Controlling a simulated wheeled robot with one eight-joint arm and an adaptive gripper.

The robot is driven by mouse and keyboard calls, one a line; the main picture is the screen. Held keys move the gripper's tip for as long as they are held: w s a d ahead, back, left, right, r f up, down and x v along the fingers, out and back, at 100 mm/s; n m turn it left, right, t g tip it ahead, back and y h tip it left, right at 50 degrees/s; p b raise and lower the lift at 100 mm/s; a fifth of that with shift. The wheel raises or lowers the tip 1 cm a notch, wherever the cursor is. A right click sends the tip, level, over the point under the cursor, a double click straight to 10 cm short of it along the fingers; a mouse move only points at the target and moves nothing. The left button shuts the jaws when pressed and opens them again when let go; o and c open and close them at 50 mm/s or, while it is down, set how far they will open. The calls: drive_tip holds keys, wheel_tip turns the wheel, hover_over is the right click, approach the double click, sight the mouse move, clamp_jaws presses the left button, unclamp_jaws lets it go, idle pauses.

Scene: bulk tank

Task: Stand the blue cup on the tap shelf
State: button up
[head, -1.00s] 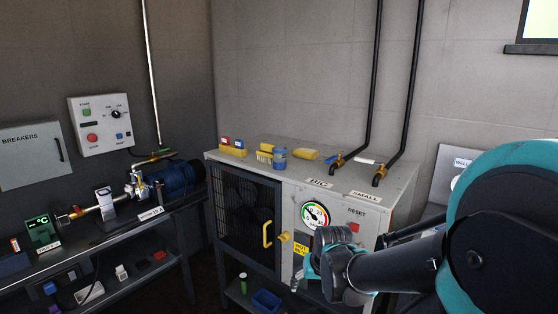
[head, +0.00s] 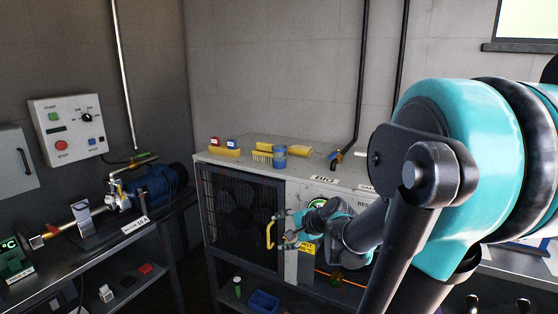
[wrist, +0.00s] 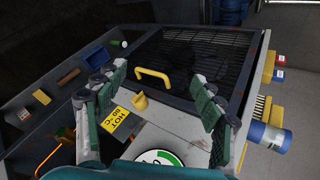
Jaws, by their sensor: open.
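The blue cup (head: 279,157) stands on top of the cabinet near its front edge, beside yellow brushes. In the wrist view it appears at the far right (wrist: 276,140), outside my fingers. My gripper (head: 284,229) is open and empty in front of the cabinet, below the cup's level. In the wrist view, the yellow door handle (wrist: 154,76) shows between my open fingers. A yellow knob (wrist: 140,102) lies beside the handle. I cannot tell which surface is the tap shelf. Taps with black pipes stand on the cabinet's top; my arm hides part of that side.
The cabinet (head: 240,173) has a shut mesh door with a fan-like shape behind it. A yellow HOT label (wrist: 115,120) is beside the gauge. A lower shelf holds a blue bin (head: 264,302). A bench with a pump (head: 158,187) stands left.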

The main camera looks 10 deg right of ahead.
drive_tip(key=w+d+r+m+t+y, duration=0.15)
drive_tip(key=w+r+m+t, duration=0.25)
drive_tip(key=w+r+m, duration=0.4)
drive_tip(key=m+t, duration=0.4)
drive_tip(key=m, duration=0.6)
approach(283, 156)
drive_tip(key=shift+h, duration=0.25)
drive_tip(key=x, duration=1)
drive_tip(key=shift+w+a+r, duration=0.1)
drive_tip(key=shift+a, duration=0.15)
drive_tip(key=shift+r+x, duration=0.2)
drive_tip(key=shift+x, duration=1.15)
drive_tip(key=shift+r+x, duration=0.15)
drive_tip(key=shift+x, duration=1.2)
drive_tip(key=shift+d, duration=0.15)
drive_tip(key=c, duration=1.2)
